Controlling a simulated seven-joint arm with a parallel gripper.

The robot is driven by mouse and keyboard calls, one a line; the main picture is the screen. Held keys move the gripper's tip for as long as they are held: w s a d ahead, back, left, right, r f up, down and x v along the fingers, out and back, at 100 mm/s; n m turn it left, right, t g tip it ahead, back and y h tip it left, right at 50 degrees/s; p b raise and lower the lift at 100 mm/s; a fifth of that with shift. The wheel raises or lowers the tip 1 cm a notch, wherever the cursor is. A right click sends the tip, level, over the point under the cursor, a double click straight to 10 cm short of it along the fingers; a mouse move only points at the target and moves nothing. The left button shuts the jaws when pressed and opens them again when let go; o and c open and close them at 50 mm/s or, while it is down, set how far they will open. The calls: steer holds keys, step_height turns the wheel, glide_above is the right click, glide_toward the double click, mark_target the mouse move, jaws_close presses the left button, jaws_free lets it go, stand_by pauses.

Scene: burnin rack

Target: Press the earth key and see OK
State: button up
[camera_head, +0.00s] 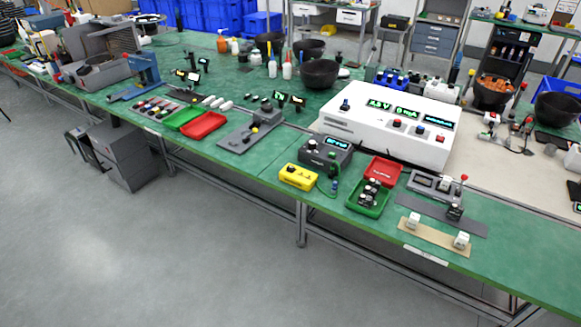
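A dark grey box with a small lit display (326,153) stands near the front edge of the green bench, around the middle. Its display text is too small to read. A yellow box with dark round tops (298,177) sits just in front and to the left of it. A green piece with a cable (334,186) lies at the right of the yellow box. I cannot tell which part is the earth key, and I cannot read an OK anywhere. My gripper is not in view.
A large white instrument (370,140) with green displays and coloured buttons stands behind. A green tray (352,206) with several small parts and a red tray (383,171) are to the right. A grey fixture (236,140) is to the left. Bare bench (520,255) shows at front right.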

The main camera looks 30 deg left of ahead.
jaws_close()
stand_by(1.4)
